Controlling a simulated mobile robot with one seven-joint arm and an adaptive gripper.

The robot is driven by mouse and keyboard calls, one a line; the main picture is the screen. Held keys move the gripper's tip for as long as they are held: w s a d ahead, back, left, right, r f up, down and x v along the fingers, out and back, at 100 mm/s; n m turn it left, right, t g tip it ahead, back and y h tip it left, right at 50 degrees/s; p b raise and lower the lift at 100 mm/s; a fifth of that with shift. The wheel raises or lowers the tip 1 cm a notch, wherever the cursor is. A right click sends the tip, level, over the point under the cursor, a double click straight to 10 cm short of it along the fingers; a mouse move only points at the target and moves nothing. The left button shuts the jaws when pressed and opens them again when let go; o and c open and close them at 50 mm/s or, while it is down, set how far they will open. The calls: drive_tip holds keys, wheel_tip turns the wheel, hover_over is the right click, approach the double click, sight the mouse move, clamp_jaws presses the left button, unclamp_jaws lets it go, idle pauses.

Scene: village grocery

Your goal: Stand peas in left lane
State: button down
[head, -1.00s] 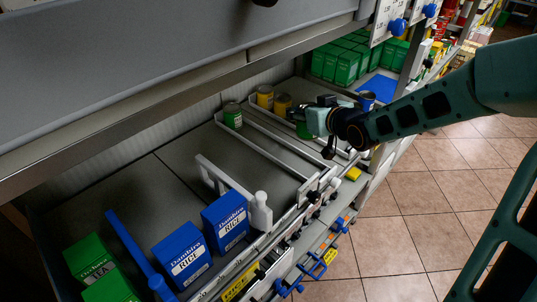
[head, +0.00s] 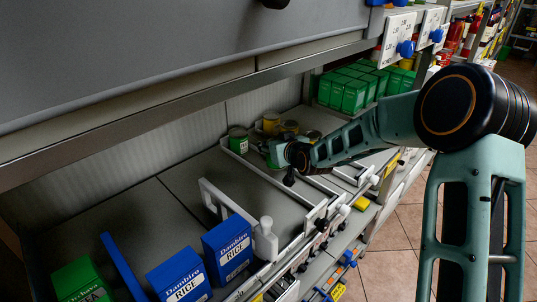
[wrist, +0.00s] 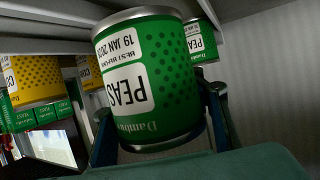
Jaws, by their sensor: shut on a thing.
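My gripper (head: 280,152) is shut on a green peas can (wrist: 150,80), with one finger on each side in the wrist view. The label reads upside down there and the can looks slightly tilted. In the head view the held can is mostly hidden by my gripper, low over the lanes. Another green peas can (head: 238,140) stands at the back of the left lane, left of my gripper; it also shows behind the held can in the wrist view (wrist: 201,42). I cannot tell whether the held can touches the shelf.
Yellow cans (head: 271,123) stand behind my gripper in the lanes to the right. Low white dividers (head: 265,178) separate the lanes. Blue rice boxes (head: 228,247) and a white bottle-shaped piece (head: 265,240) stand front left. Green boxes (head: 348,94) fill the back right.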

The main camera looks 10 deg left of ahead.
drive_tip(key=shift+w+a+f, duration=0.1)
drive_tip(key=shift+a+f, duration=0.15)
drive_tip(key=shift+w+a+f, duration=0.1)
drive_tip(key=shift+f, duration=1.55)
drive_tip(key=shift+b, duration=0.3)
drive_tip(key=shift+f, duration=0.15)
drive_tip(key=c, duration=1)
unclamp_jaws()
drive_tip(key=shift+r, duration=0.2)
drive_tip(key=v, duration=0.7)
drive_tip(key=shift+s+p, duration=0.2)
drive_tip(key=shift+p, duration=0.2)
